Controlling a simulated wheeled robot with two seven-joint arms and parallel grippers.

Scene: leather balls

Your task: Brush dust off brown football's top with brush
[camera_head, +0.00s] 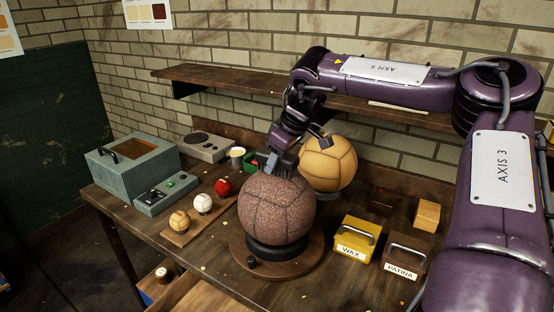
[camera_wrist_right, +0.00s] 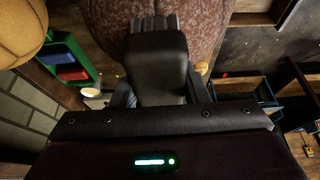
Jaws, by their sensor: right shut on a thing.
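The brown football (camera_head: 277,208) sits on a dark ring on a round wooden stand (camera_head: 290,268) on the workbench, its surface speckled. In the right wrist view the football (camera_wrist_right: 205,20) fills the top middle. My right gripper (camera_head: 283,160) is above the ball's upper part, shut on the brush. The brush (camera_wrist_right: 157,62) has a dark block-like body and grey bristles that reach the ball's surface in the right wrist view; whether they press on it I cannot tell. My left gripper is not in view.
A tan ball (camera_head: 330,163) stands close behind the football. Yellow WAX (camera_head: 357,238) and brown PATINA (camera_head: 404,257) boxes stand right. Small balls (camera_head: 202,204) on a board and a grey-green open box (camera_head: 132,165) are left. A shelf (camera_head: 230,80) runs behind.

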